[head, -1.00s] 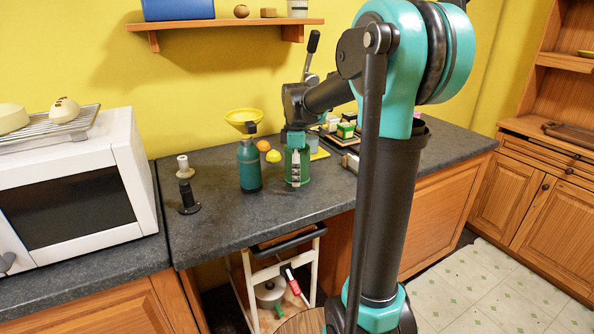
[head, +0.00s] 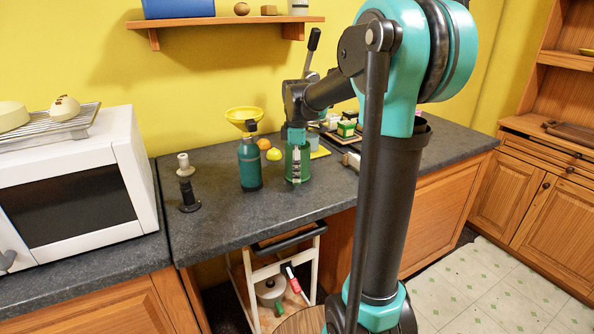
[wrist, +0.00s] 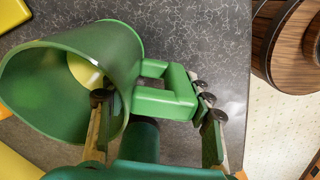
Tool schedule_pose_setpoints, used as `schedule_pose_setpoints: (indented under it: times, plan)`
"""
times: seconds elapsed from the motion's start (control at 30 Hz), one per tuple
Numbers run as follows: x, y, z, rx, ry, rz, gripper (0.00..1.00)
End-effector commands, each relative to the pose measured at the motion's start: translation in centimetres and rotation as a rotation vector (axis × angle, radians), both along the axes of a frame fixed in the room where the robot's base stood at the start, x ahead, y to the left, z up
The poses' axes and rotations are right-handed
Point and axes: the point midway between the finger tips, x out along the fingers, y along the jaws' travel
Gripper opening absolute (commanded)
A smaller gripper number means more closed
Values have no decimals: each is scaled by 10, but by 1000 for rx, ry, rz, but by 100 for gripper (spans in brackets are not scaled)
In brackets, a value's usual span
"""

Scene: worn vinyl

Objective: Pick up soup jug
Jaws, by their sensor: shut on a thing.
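The soup jug is a green, open-topped jug (wrist: 45,95) with a squared handle (wrist: 165,98) in the wrist view. In the head view the jug (head: 305,165) is upright at the worktop, partly behind my gripper (head: 296,160). My gripper (wrist: 155,108) is shut on the jug: one fingertip shows over the mouth of the jug, the other beyond the outer side of the handle. Whether the base of the jug touches the worktop is hard to tell.
A lemon (head: 274,155) and an orange (head: 263,144) lie behind. A dark pepper mill (head: 188,196) is further left; the worktop's front is clear.

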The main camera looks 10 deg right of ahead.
Motion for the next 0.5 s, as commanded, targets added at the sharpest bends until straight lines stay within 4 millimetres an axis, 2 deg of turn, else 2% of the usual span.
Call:
schedule_pose_setpoints:
  times: [0.17,0.27,0.5]
  plan:
    - [0,0,19,0,0,0,0]
    - [0,0,39,0,-1,0,0]
    - [0,0,107,0,-1,0,0]
